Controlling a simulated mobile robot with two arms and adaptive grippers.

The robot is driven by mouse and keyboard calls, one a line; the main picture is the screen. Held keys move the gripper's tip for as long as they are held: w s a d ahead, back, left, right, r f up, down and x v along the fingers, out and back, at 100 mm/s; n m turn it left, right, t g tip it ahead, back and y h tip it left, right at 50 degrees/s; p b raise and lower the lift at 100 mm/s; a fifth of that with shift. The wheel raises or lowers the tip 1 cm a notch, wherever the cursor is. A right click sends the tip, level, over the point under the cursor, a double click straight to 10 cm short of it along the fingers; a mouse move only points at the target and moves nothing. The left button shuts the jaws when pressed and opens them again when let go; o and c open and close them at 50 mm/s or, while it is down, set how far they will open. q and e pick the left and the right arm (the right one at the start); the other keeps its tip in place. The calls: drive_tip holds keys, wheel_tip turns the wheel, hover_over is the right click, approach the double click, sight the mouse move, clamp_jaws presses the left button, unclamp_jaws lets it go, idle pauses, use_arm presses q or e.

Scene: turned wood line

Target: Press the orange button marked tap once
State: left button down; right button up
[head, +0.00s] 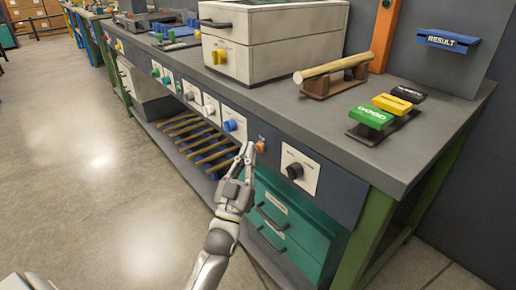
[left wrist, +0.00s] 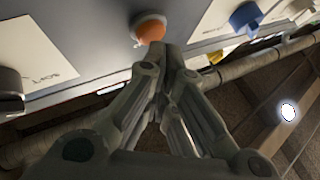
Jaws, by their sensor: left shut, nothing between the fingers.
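The orange button (head: 260,146) sits on the dark front panel of the workbench, between a blue knob and a black knob. It also shows in the left wrist view (left wrist: 149,28), at the top, as a round orange cap on a pale collar. My left gripper (head: 248,146) is shut and empty, with its fingertips right at the button. In the left wrist view the fingertips (left wrist: 158,48) overlap the button's lower edge; I cannot tell whether they touch it. The button's label is too small to read. My right gripper is not in view.
A black knob (head: 295,171) is right of the button and a blue knob (head: 230,125) left of it. Green drawers (head: 285,222) are below. On the bench top (head: 293,108) stand a white box (head: 270,45), a wooden rod on a cradle (head: 333,67) and a green GOOD key (head: 371,117).

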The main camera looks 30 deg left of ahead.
use_arm(q)
drive_tip(key=shift+w+d, duration=0.15)
drive_tip(key=shift+w, duration=0.2)
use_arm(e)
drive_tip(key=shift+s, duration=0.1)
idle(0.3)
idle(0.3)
use_arm(q)
drive_tip(key=shift+s+a+p, duration=0.3)
drive_tip(key=shift+s+p, duration=0.1)
drive_tip(key=shift+s, duration=0.35)
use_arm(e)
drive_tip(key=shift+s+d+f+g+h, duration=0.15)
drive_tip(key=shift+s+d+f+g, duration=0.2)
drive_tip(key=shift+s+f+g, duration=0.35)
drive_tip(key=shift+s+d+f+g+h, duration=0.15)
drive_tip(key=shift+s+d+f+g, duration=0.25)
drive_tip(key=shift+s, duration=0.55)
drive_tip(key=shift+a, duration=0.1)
